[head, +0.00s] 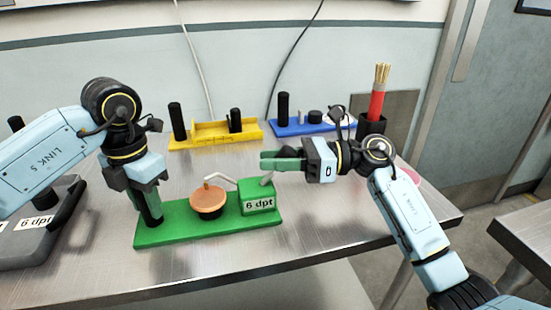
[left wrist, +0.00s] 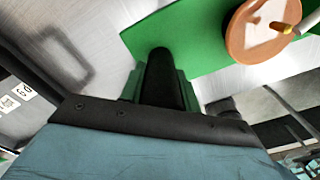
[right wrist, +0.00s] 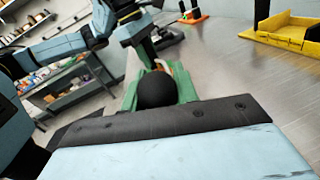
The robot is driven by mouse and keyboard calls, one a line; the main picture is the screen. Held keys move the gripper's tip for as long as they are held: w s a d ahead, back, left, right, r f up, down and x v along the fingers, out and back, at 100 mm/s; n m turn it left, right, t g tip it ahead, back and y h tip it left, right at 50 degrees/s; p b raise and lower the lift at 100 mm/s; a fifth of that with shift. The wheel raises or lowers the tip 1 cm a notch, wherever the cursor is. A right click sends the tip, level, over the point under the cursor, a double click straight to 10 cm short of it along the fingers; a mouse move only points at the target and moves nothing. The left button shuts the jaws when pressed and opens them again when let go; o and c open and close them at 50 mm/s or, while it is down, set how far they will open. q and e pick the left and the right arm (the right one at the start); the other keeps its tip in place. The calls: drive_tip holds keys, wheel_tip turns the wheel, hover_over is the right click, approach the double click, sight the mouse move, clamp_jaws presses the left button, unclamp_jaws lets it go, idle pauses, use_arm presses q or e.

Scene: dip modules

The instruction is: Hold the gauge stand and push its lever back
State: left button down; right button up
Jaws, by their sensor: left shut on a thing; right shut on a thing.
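The gauge stand is a green base (head: 185,230) near the table's front edge. My left gripper (head: 149,206) is shut around the black post at the base's left end; the post (left wrist: 160,75) also shows between the fingers in the left wrist view. A thin grey lever (head: 267,179) rises from the box.
A yellow stand (head: 215,143) and a blue stand (head: 300,128) with black posts stand behind. A black holder with a red brush (head: 376,104) is at the back right. Bare table lies between the stands.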

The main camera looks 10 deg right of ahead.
clamp_jaws()
drive_tip(key=shift+a, duration=0.1)
drive_tip(key=shift+a+r+h, duration=0.2)
drive_tip(key=shift+h, duration=0.5)
drive_tip(key=h, duration=0.1)
drive_tip(key=a+g+h, duration=0.1)
drive_tip(key=shift+a+r+n+h, duration=0.2)
drive_tip(key=shift+a+n+h, duration=0.1)
drive_tip(key=shift+n+h, duration=0.1)
drive_tip(key=shift+a+f+h, duration=0.1)
drive_tip(key=shift+a+h, duration=0.4)
drive_tip(key=shift+h, duration=0.4)
drive_tip(key=shift+a+h, duration=0.45)
drive_tip(key=shift+h, duration=0.45)
drive_tip(key=o, duration=1)
unclamp_jaws()
